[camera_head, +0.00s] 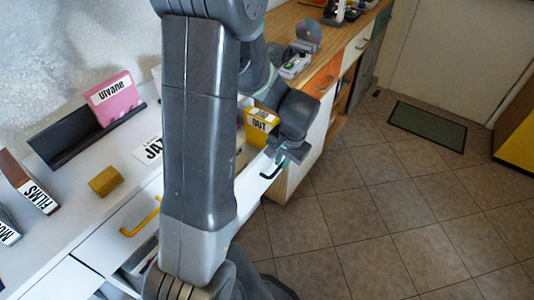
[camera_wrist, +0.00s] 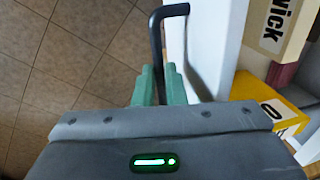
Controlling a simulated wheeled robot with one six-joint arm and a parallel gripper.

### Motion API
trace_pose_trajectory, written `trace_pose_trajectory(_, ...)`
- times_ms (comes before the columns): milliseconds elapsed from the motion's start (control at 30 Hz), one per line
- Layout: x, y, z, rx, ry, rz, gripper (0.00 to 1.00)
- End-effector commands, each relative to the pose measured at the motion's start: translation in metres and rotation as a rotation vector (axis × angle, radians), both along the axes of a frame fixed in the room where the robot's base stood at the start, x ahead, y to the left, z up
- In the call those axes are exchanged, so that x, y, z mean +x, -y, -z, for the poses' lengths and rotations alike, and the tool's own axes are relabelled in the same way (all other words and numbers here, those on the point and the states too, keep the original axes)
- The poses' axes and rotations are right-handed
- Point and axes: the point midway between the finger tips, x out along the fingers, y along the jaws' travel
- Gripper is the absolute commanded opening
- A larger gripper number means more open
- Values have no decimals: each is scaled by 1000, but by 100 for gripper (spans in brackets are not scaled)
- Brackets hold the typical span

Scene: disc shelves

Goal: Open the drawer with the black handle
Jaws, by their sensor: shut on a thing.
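The black handle (camera_head: 272,172) is a bent bar on a white drawer front (camera_head: 249,187), partly hidden behind my arm in the head view. In the wrist view the handle (camera_wrist: 157,32) rises between the two green fingers. My gripper (camera_head: 284,157) is at the handle, its fingers closed around the bar. In the wrist view the fingertips of my gripper (camera_wrist: 159,80) sit on both sides of it. The white front (camera_wrist: 216,45) stands just right of the handle. How far this drawer is out I cannot tell.
A yellow box (camera_head: 262,117) stands just behind my gripper. Left lie a pink box (camera_head: 114,97) in a black holder, a yellow block (camera_head: 104,181) and a yellow handle (camera_head: 140,217). A wooden-topped cabinet (camera_head: 296,17) runs behind.

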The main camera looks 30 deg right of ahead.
Motion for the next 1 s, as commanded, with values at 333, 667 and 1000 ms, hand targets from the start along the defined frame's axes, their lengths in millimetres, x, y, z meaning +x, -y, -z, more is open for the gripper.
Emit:
trace_pose_trajectory(333,-54,24,0,-3,0,3,0)
trace_pose_trajectory(667,-79,34,-1,-2,0,0,0)
trace_pose_trajectory(1000,-83,36,-1,-3,0,0,0)
